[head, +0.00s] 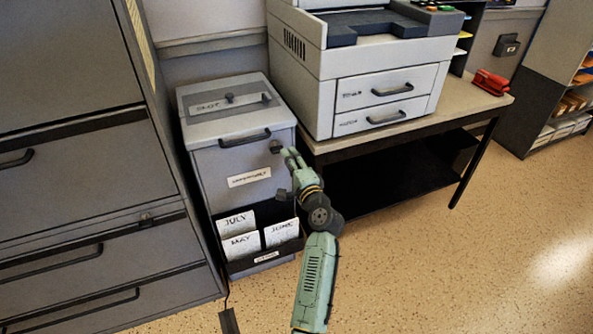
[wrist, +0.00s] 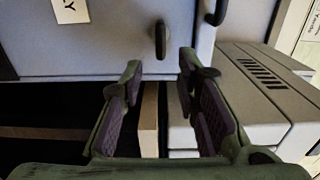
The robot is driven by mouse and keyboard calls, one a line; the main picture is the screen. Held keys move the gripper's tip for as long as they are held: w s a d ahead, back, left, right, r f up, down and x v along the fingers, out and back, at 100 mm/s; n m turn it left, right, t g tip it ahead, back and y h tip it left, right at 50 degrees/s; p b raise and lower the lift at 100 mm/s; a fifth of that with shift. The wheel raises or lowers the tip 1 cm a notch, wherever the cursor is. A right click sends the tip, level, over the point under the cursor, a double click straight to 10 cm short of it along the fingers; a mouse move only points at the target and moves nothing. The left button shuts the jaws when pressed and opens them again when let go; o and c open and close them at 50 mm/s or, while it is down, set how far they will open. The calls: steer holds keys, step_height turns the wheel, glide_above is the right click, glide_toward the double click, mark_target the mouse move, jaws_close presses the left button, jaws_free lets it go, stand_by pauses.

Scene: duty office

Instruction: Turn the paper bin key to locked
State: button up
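The paper bin (head: 236,150) is a grey cabinet with a slotted top, left of the printer table. Its dark key (head: 276,147) sits at the upper right of the front face. In the wrist view the key (wrist: 160,40) is a narrow upright oval standing out from the face. My gripper (head: 291,160) is just in front of the key in the head view. In the wrist view my gripper (wrist: 160,76) is open and empty, with the key beyond the fingertips and roughly centred between them. I see no contact with the key. I cannot read any lock markings.
A printer (head: 350,65) stands on a table (head: 470,105) close to the bin's right. A large grey cabinet (head: 80,180) is at left. A bin handle (head: 245,135) is near the key. A rack with month cards (head: 282,232) hangs below. Floor at right is clear.

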steer(key=v, duration=0.6)
stand_by(0.3)
